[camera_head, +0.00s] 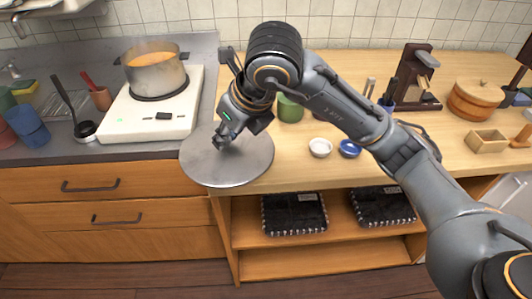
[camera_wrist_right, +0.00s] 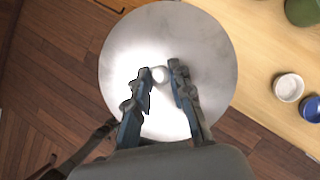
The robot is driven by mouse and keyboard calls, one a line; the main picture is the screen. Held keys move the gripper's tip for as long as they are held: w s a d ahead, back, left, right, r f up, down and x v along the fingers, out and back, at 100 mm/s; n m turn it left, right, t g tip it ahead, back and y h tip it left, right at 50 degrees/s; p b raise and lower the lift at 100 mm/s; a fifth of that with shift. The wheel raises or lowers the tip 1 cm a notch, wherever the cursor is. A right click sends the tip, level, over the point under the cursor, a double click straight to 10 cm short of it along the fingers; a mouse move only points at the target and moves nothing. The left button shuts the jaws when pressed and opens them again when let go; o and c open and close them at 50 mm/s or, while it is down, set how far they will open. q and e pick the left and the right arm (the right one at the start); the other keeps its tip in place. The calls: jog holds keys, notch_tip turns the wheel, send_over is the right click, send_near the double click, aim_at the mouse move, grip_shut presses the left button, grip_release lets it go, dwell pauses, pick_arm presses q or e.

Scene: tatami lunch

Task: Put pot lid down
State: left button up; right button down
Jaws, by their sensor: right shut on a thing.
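The pot lid (camera_head: 240,170) is a flat round grey metal disc. My right gripper (camera_head: 222,138) is above its middle and shut on its knob. In the right wrist view the lid (camera_wrist_right: 215,50) lies below the two fingertips (camera_wrist_right: 162,76), with the small round knob between them. The lid is roughly level at the front edge of the wooden counter, partly out over the floor; whether it touches the counter I cannot tell. The pot (camera_head: 155,76) of orange soup stands uncovered on the stove. My left gripper is not in view.
The white stove (camera_head: 140,122) is left of the lid. A green cup (camera_head: 290,108), a white bowl (camera_head: 320,147) and a blue bowl (camera_head: 349,148) stand to its right. A ladle (camera_head: 84,128) lies at left. The wooden counter (camera_head: 285,172) has free room near its front.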

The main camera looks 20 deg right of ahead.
jog(key=w+d+f, duration=0.2)
jog(key=w+d, duration=0.1)
jog(key=w+d+f+p, duration=0.1)
jog(key=w, duration=0.1)
jog(key=shift+w+d, duration=0.25)
jog(key=shift+d, duration=0.15)
jog(key=w+d+f, duration=0.2)
jog(key=f, duration=0.1)
jog(key=w+d+f, duration=0.1)
jog(key=f, duration=0.1)
jog(key=shift+w+f+p, duration=0.15)
jog(key=shift+w+p, duration=0.05)
jog(key=shift+p, duration=0.15)
jog(key=f, duration=0.2)
jog(key=f+p, duration=0.1)
jog(key=shift+w+d+f, duration=0.25)
jog(key=shift+d+f, duration=0.1)
jog(key=shift+f, duration=0.05)
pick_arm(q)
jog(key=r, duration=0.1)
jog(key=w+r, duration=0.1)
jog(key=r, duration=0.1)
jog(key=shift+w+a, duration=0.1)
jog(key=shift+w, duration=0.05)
pick_arm(e)
jog(key=shift+f, duration=0.1)
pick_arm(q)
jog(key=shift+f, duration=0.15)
pick_arm(e)
jog(key=shift+f, duration=0.1)
